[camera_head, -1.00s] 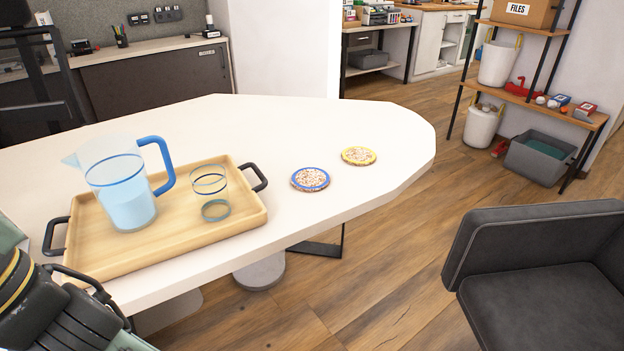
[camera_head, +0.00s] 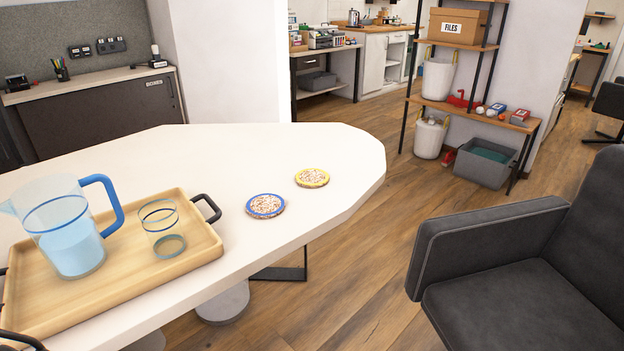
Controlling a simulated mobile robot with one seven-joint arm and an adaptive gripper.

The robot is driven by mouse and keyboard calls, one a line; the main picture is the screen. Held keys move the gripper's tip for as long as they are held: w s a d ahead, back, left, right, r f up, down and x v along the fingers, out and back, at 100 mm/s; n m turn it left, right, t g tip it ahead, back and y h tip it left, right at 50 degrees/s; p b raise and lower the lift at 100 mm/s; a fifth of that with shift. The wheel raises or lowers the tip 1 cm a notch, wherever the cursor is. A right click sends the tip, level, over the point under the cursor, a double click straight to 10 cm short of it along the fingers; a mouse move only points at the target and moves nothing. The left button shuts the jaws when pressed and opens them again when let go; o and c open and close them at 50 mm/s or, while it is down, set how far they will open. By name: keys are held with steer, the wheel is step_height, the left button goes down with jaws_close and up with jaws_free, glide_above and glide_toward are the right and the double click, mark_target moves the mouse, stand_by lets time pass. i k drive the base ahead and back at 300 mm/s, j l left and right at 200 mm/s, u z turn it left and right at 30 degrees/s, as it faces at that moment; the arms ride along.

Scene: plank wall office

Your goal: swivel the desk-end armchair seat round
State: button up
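The dark grey armchair (camera_head: 525,305) stands at the lower right in the head view, past the rounded end of the white desk (camera_head: 335,150). Its seat faces toward the lower left. One padded armrest runs along the seat's far left side, and the tall backrest rises at the right picture edge. The near part of the seat and the base are cut off by the frame. A gap of bare floor lies between the chair and the desk. My gripper's fingertips do not show; only a small dark piece, perhaps of my arm, is at the bottom left corner.
On the desk are a wooden tray (camera_head: 205,245) with a blue-handled water jug (camera_head: 75,240) and a glass (camera_head: 160,225), and two round coasters (camera_head: 265,206). A shelf rack (camera_head: 460,105) and grey bin (camera_head: 485,165) stand behind. Wooden floor (camera_head: 370,265) is clear between desk and chair.

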mark_target(545, 273)
steer(key=z, duration=1.85)
steer(key=i+j+z, duration=0.15)
steer(key=j, duration=0.25)
steer(key=j+z, duration=0.1)
steer(key=j, duration=0.35)
steer(key=i+j+z, duration=0.15)
steer(key=j, duration=0.3)
